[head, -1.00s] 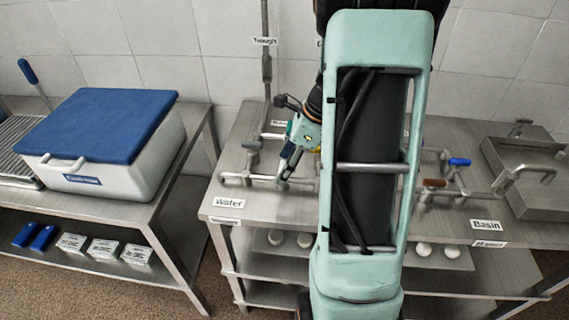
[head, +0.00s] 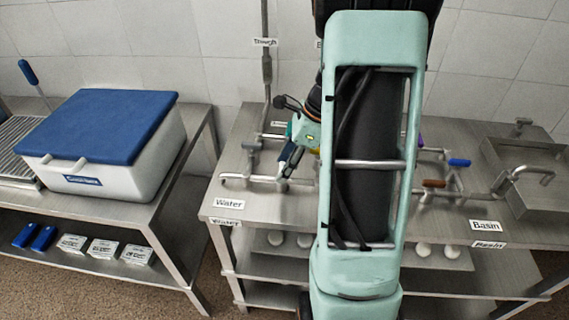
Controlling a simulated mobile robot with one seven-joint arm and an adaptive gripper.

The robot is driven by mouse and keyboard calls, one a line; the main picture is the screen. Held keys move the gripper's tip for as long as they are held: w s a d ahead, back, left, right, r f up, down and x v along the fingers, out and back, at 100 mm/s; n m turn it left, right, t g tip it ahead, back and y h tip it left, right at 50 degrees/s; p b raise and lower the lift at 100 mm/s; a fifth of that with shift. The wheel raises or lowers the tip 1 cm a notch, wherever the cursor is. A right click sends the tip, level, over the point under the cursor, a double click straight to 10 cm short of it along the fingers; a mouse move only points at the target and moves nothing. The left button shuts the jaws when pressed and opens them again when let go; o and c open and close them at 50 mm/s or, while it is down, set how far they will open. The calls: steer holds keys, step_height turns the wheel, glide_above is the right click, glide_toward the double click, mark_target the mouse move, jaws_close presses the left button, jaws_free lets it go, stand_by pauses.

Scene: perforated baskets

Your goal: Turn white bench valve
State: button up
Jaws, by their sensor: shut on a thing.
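My gripper (head: 286,170) reaches down to the pipework on the left half of the steel bench, behind the "Water" label. Its fingers are shut on a valve handle on the low pipe (head: 236,177). The fingers cover most of that handle, so its colour and angle are hard to tell; I take it to be the white bench valve. A grey valve handle (head: 251,146) stands to the left of the gripper, apart from it. My own arm hides the middle of the bench.
On the right of the bench are a blue handle (head: 459,162), a brown handle (head: 434,183) and a spout (head: 532,172) over a steel basin (head: 540,200). A vertical pipe (head: 266,70) rises behind the gripper. A blue-lidded white box (head: 100,183) stands on the left table.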

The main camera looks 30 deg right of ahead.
steer(key=n, duration=0.2)
steer(key=n+g+p, duration=0.1)
steer(key=n, duration=0.1)
steer(key=shift+w+r+g, duration=0.1)
steer(key=shift+g, duration=0.2)
steer(key=n+g, duration=0.1)
steer(key=n, duration=0.1)
steer(key=n+p, duration=0.1)
steer(key=n, duration=0.1)
steer(key=shift+w+n+g, duration=0.15)
steer(key=shift+n+g, duration=0.15)
steer(key=shift+g, duration=0.1)
steer(key=n+g+p, duration=0.1)
steer(key=n, duration=0.3)
steer(key=shift+w+n, duration=0.15)
steer(key=shift+n, duration=0.15)
steer(key=shift+a+n+g+h+p, duration=0.1)
steer(key=shift+n+g+h+p, duration=0.45)
steer(key=shift+n, duration=1.25)
steer(key=shift+h, duration=0.25)
steer(key=o, duration=1.2)
steer(key=shift+c, duration=0.2)
steer(key=v, duration=1.2)
steer(key=shift+w, duration=0.25)
